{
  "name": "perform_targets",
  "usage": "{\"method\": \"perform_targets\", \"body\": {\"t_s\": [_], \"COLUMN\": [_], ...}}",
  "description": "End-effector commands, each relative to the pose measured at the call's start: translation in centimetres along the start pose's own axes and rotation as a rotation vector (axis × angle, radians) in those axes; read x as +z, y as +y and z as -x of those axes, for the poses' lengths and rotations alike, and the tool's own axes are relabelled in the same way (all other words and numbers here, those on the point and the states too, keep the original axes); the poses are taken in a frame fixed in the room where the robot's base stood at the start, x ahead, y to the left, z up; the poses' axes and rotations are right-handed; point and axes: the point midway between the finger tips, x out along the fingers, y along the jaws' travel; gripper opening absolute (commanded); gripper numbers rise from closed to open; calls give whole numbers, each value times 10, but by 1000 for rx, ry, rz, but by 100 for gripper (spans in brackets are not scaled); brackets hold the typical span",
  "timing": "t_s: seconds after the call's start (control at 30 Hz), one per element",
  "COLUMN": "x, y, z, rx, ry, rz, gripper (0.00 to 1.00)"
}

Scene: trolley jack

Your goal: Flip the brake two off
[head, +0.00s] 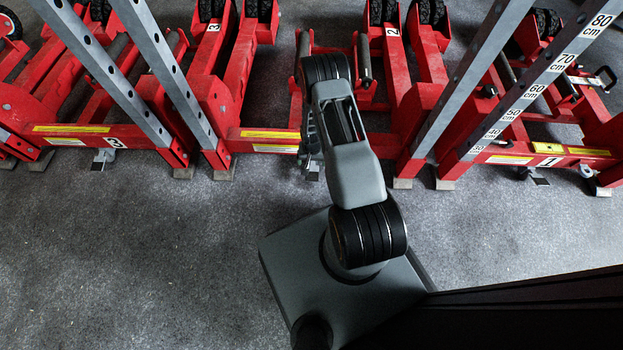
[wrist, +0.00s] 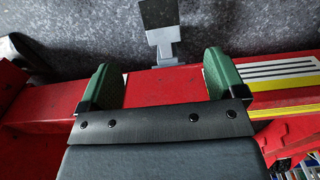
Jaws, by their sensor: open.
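The brake pedal (wrist: 159,14) shows at the top of the wrist view as a dark plate on a light grey bracket (wrist: 167,47). It sticks out from the edge of a red beam (wrist: 160,86) over the grey floor. My gripper (wrist: 160,84) has two green-padded fingers, spread apart and empty, above the beam. The pedal lies beyond the fingertips in the picture, roughly between their lines, and looks apart from them. In the head view my arm covers most of this place on the middle red frame (head: 265,140). I cannot tell the pedal's setting.
Red frames stand on both sides, with similar small pedals at the left (head: 104,156) and right (head: 538,180). Tall grey perforated posts (head: 140,40) and a centimetre-marked post (head: 540,85) rise beside my arm. The grey floor (head: 150,250) in front is clear.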

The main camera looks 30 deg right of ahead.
Motion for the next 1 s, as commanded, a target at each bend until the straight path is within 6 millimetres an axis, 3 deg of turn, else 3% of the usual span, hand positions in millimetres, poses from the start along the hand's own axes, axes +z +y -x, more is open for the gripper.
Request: {"method": "perform_targets", "body": {"t_s": [0.5,0.7,1.0], "x": [1,1,1], "y": [1,1,1], "z": [-98,-121,-131], "rx": [0,0,0], "ry": [-1,-1,-1], "rz": [-1,-1,-1], "gripper": [89,89,89]}}
